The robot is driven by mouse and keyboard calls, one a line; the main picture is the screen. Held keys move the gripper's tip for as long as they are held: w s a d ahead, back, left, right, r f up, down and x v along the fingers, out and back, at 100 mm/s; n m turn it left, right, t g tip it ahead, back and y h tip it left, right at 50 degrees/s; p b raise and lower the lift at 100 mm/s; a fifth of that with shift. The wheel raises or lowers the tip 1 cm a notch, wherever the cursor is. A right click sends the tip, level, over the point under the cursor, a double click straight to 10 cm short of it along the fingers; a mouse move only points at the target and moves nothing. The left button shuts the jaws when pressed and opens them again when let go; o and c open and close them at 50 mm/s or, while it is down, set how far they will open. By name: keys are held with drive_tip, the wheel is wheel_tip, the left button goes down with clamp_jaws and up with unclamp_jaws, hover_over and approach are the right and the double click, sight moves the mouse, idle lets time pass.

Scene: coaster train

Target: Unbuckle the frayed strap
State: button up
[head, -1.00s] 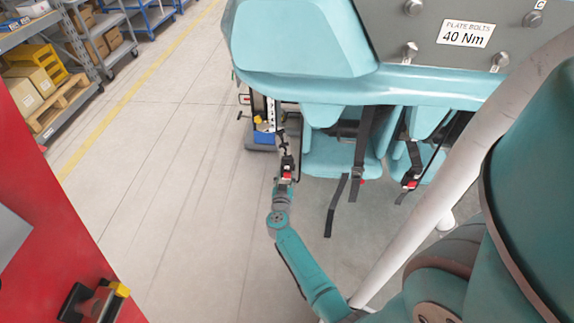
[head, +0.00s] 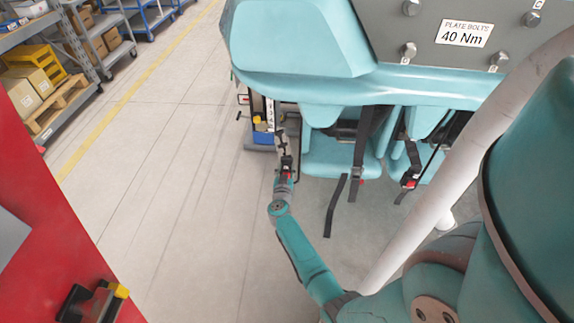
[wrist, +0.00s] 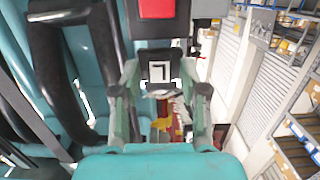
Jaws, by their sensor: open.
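In the wrist view a black buckle with a red button (wrist: 157,8) is at the top centre. My gripper (wrist: 162,92) is open, with one finger on each side of this block. I cannot tell whether the fingers touch it. In the head view my gripper (head: 287,165) is small, at the left side of the teal seats (head: 340,158), beside a dark, thin hanging part (head: 281,138). A black strap (head: 334,205) hangs from the seat. I cannot make out fraying.
Another red-and-black buckle (head: 409,182) hangs at the right seat. A white tube (head: 425,210) crosses on the right. A blue-based stand (head: 263,136) is behind my gripper. A red panel (head: 50,235) is at the left. The floor between is clear.

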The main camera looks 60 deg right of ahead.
sight(287, 153)
clamp_jaws()
drive_tip(key=shift+r, duration=2.45)
drive_tip(key=shift+w, duration=0.15)
drive_tip(key=w+a, duration=0.4)
drive_tip(key=w, duration=0.4)
drive_tip(key=shift+w+a, duration=0.25)
drive_tip(key=shift+w, duration=0.1)
idle(1.1)
